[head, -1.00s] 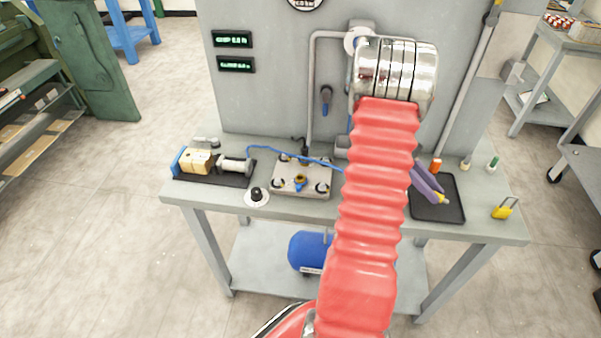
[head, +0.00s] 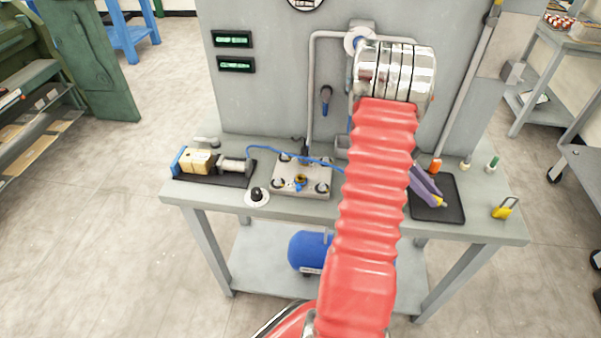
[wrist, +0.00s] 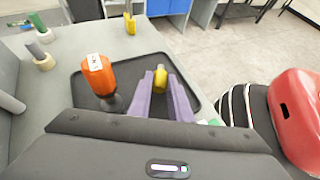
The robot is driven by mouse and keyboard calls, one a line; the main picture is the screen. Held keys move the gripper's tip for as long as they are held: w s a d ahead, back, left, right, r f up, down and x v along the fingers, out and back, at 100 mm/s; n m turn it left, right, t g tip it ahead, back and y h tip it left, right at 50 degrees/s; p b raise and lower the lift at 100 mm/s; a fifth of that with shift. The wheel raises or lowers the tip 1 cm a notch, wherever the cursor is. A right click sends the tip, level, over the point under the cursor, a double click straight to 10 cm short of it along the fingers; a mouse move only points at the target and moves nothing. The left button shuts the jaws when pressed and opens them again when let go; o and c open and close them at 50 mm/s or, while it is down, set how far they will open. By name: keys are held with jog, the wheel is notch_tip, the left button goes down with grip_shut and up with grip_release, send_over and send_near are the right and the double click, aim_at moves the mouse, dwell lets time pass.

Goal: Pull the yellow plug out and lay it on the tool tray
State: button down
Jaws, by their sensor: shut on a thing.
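My gripper (head: 426,185) has two purple fingers and points down over the dark tool tray (head: 452,186) on the right of the bench. It is shut on the yellow plug (head: 441,202), which shows as a small yellow tip at the finger ends. In the wrist view the plug (wrist: 160,76) sits between the fingertips (wrist: 160,82), over the bare middle of the tray (wrist: 135,68). I cannot tell whether the plug touches the tray. A metal block (head: 312,171) with several ports stands left of my arm.
An orange-handled tool (wrist: 98,76) stands close left of the fingers in the wrist view. A yellow padlock-like item (head: 504,209) lies right of the tray. White and green small items (head: 493,164) stand behind it. A blue hose (head: 285,151) runs across the bench.

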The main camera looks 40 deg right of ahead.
jog(key=shift+f, duration=0.35)
jog(key=c, duration=1.5)
grip_release()
jog(key=shift+c, duration=0.2)
notch_tip(320, 180, up, 10)
